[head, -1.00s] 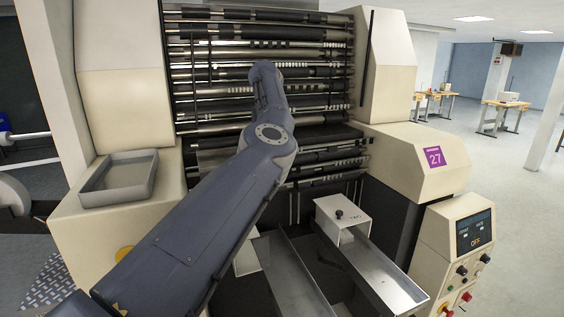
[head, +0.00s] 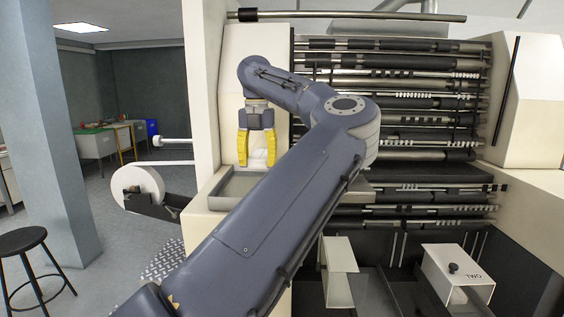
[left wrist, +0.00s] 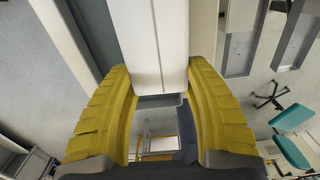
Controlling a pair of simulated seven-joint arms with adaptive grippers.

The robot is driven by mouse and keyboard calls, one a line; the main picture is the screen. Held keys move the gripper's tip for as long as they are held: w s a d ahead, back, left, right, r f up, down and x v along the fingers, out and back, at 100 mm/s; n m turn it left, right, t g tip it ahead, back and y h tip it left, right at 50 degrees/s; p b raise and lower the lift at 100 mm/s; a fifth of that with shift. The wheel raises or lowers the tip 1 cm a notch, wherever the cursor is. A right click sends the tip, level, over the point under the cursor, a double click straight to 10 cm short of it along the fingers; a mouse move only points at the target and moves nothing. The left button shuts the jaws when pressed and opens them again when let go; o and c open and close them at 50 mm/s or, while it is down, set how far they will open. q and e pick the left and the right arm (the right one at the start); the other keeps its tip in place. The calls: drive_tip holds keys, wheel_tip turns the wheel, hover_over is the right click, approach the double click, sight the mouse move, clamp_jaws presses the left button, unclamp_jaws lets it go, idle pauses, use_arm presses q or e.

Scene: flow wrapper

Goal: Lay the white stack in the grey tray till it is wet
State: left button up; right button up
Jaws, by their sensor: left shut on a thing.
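My left gripper (head: 257,163), with yellow fingers, points down over the grey tray (head: 230,188). It is shut on the white stack (head: 257,148), which shows pale between the fingers. In the left wrist view the stack (left wrist: 157,45) is a long white block with a line along it, between both fingers of the gripper (left wrist: 157,85). The tray is shallow and sits on a cream ledge; my left arm hides its right part. I cannot tell whether the stack's lower end touches the tray. My right gripper is not in view.
The machine's rollers (head: 400,100) stand right of the tray. A cream housing (head: 238,65) rises behind the gripper. A white reel (head: 138,188) is left of the ledge, and a black stool (head: 22,240) stands farther left. Metal chutes lie below at the right.

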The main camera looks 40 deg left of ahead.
use_arm(q)
drive_tip(key=s, duration=0.1)
drive_tip(key=s+a, duration=0.1)
drive_tip(key=s, duration=0.2)
drive_tip(key=shift+s+a+f, duration=0.1)
drive_tip(key=shift+a+f, duration=0.15)
drive_tip(key=shift+s+a+f+n, duration=0.1)
drive_tip(key=shift+s+f+n, duration=0.1)
drive_tip(key=shift+s+n, duration=0.15)
drive_tip(key=shift+f, duration=3.1)
drive_tip(key=shift+f, duration=0.25)
drive_tip(key=o, duration=1.2)
wheel_tip(320, 180, up, 12)
drive_tip(key=shift+s, duration=0.1)
